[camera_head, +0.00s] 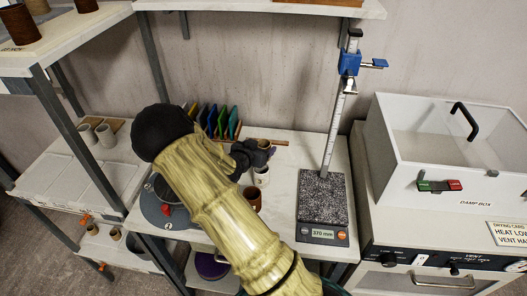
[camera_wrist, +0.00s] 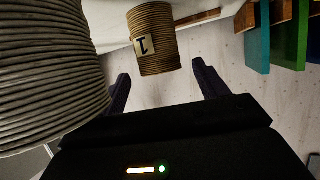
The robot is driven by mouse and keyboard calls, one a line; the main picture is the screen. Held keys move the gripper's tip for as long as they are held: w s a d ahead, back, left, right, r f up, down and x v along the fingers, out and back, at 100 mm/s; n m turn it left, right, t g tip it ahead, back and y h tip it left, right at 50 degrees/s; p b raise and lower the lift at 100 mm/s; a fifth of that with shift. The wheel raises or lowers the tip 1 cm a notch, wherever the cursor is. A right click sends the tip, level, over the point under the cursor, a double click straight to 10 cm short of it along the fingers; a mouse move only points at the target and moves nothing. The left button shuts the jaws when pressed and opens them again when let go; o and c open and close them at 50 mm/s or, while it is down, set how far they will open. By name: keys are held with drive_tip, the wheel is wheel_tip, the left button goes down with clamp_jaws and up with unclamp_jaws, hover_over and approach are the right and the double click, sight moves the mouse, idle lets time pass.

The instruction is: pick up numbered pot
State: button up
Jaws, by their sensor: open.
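The numbered pot (camera_wrist: 155,52) is brown and ribbed, with a pale label reading 1. In the wrist view it appears upside down at the top centre, beyond and between the tips of my gripper (camera_wrist: 164,86). The fingers are spread apart with nothing between them, and a gap shows before the pot. In the head view my gripper (camera_head: 255,157) is low over the worktable, behind my forearm.
A large grey ribbed pot (camera_wrist: 45,70) is close at the left of the wrist view. In the head view a pale pot (camera_head: 262,177) and a brown pot (camera_head: 252,197) stand near my gripper. Coloured tiles (camera_head: 215,120) stand behind. A scale with a height post (camera_head: 322,195) is right.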

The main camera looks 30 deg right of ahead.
sight(266, 142)
drive_tip(key=shift+w+d, duration=0.1)
drive_tip(key=p+x, duration=0.1)
drive_tip(key=x, duration=0.4)
idle(0.4)
drive_tip(key=shift+c, duration=0.2)
drive_tip(key=c, duration=1.1)
